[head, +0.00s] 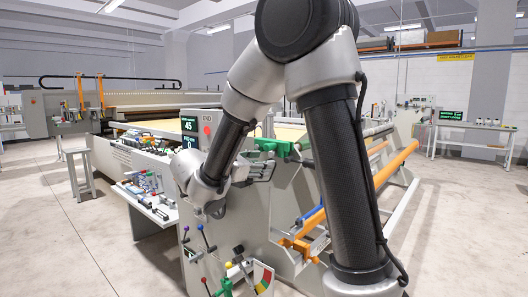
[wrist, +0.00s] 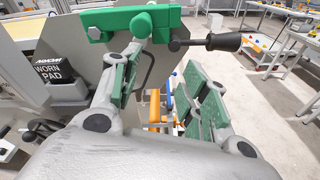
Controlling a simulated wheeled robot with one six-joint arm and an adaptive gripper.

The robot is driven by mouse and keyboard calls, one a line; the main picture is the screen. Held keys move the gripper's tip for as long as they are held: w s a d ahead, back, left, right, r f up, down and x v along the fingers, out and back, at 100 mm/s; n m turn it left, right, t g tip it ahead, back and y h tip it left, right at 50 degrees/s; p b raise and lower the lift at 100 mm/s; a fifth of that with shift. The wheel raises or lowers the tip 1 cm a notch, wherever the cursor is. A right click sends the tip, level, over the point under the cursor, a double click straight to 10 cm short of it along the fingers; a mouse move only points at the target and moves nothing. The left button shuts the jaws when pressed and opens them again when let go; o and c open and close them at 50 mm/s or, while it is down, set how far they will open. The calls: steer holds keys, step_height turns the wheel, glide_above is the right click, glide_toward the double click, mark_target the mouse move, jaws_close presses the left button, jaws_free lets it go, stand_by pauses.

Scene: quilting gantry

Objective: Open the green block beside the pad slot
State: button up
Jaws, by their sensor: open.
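The green block (wrist: 108,24) spans the top of the wrist view, with a lever ending in a black handle (wrist: 222,42) sticking out to its right. It also shows in the head view as a green part (head: 283,148) on top of the machine's side plate. My gripper (wrist: 168,62) is open and empty, its green-padded fingers apart. The right finger lies below the handle. In the head view my gripper (head: 262,170) is just below the green part, partly hidden by my arm.
A dark item labelled WORN PAD (wrist: 58,72) sits left of my gripper. An orange roller (head: 395,172) and rails lie right of the side plate. Coloured levers (head: 205,238) stand at the front. A cluttered shelf (head: 150,200) juts out left.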

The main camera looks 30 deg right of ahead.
mark_target(266, 148)
steer(key=shift+n+t+h, duration=0.5)
steer(key=shift+n+t, duration=0.3)
steer(key=shift+t, duration=0.1)
steer(key=w+d+r, duration=0.2)
steer(key=w+d, duration=0.1)
steer(key=w+d+r, duration=0.1)
steer(key=d, duration=0.1)
steer(key=shift+w+d+r, duration=0.15)
steer(key=shift+d+r, duration=0.05)
steer(key=shift+r, duration=0.1)
jaws_close()
